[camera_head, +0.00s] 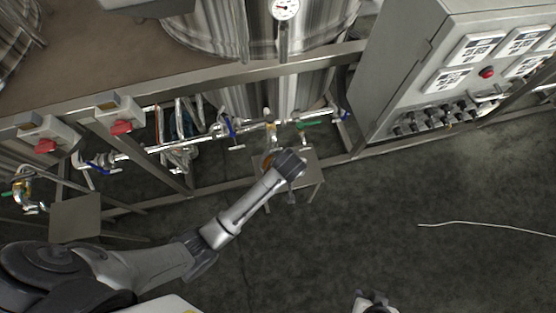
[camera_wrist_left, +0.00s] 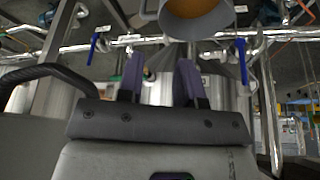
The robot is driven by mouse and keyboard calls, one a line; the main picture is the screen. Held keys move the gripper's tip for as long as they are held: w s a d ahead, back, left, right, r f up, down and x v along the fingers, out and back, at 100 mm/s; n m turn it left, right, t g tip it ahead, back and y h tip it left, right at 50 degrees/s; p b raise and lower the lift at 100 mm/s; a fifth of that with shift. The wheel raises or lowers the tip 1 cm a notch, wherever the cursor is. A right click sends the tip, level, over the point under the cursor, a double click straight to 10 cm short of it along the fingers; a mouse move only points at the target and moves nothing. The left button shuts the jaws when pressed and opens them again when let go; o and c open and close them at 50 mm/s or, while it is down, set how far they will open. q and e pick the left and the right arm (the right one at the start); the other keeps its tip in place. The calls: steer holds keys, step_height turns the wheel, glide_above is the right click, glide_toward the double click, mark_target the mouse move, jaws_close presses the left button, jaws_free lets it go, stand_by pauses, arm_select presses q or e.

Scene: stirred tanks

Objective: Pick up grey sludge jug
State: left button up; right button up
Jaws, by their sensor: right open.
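The grey sludge jug, with brown-orange inside, shows at the top of the left wrist view (camera_wrist_left: 195,20), cut off by the frame edge. Its handle loop is on its left side. In the head view a small orange-brown patch of it (camera_head: 267,160) shows beside my left gripper (camera_head: 290,165), which hides the rest. In the left wrist view my left gripper (camera_wrist_left: 160,58) has its two purple fingers apart with nothing between them; the jug appears beyond the fingertips. My right gripper (camera_head: 374,300) is open at the bottom edge of the head view, partly cut off and away from the jug.
A small metal stand (camera_head: 312,177) is under my left gripper. Behind it run pipes with blue-handled valves (camera_head: 230,128) and a steel frame below the tanks (camera_head: 270,35). A control cabinet (camera_head: 400,75) stands right. Dark floor at right is open, with a white hose (camera_head: 470,223).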

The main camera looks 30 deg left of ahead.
arm_select(q)
steer(key=b+x, duration=0.1)
steer(key=x, duration=0.3)
steer(key=b+x, duration=0.1)
steer(key=x, duration=0.3)
steer(key=shift+w+a+b, duration=0.2)
steer(key=shift+b, duration=0.15)
steer(key=b+x, duration=0.2)
steer(key=x, duration=0.2)
steer(key=shift+w+a+f+b, duration=0.1)
steer(key=shift+a+f+b, duration=0.05)
steer(key=shift+f+b, duration=0.2)
steer(key=shift+c, duration=0.7)
steer(key=c, duration=0.5)
jaws_close()
